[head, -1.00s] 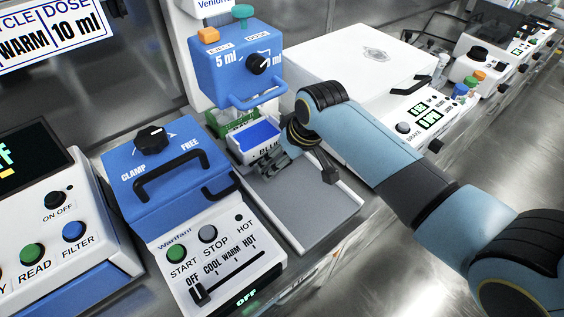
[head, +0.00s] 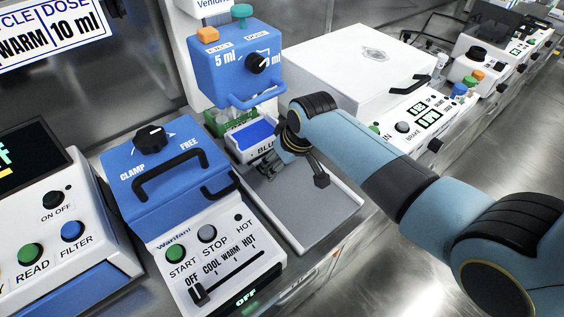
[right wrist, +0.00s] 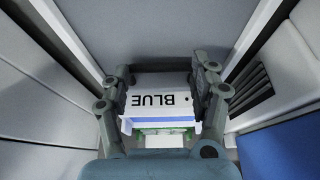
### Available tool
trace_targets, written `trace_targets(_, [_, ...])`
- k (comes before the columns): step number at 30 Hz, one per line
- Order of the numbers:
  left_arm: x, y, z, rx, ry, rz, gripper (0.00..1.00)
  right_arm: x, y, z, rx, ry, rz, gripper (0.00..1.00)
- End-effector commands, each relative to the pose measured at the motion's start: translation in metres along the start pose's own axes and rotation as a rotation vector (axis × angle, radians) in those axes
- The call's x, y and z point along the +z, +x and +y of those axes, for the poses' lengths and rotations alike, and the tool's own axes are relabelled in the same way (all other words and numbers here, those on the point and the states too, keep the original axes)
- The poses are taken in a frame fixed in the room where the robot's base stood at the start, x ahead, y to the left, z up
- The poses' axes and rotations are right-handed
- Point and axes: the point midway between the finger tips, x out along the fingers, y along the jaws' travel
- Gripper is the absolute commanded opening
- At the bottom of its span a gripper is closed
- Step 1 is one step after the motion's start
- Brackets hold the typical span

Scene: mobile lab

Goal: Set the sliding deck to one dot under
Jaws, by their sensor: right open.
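The sliding deck carries a white bin with a blue inside, the blue bin (head: 254,131), and a green bin (head: 238,123) behind it, below the blue dosing head (head: 236,66). The front of the blue bin reads BLUE, and one dot beside the word shows in the right wrist view (right wrist: 160,100). My right gripper (head: 281,162) is at the front of the blue bin. In the right wrist view its open fingers (right wrist: 164,80) stand on both sides of the white front; I cannot tell whether they touch it. The gripper partly hides the bin. My left gripper is not in view.
A grey tray surface (head: 305,215) lies in front of the bins. A blue-topped heater unit (head: 215,260) with a handle stands to the left. A large white instrument (head: 340,75) stands to the right. Bare metal floor shows at the lower right.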

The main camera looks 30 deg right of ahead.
Motion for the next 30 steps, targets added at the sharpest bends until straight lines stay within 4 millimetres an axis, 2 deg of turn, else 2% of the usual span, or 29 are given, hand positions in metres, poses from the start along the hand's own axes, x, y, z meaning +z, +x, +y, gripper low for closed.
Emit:
trace_targets(1, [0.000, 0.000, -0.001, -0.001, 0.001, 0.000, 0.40, 0.004, 0.002, 0.000, 0.000, 0.000, -0.009, 0.36])
trace_targets(9, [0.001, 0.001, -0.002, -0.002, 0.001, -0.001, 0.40, 0.008, 0.003, -0.001, -0.003, 0.001, -0.016, 0.01])
trace_targets(24, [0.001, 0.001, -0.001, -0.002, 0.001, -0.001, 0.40, 0.011, 0.005, -0.003, -0.007, 0.002, -0.022, 0.00])
trace_targets(26, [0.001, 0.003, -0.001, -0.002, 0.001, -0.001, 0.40, 0.007, 0.006, -0.003, -0.007, 0.003, -0.020, 0.00])
trace_targets(30, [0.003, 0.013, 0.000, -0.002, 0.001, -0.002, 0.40, -0.013, 0.017, -0.003, -0.008, 0.003, -0.018, 0.00])
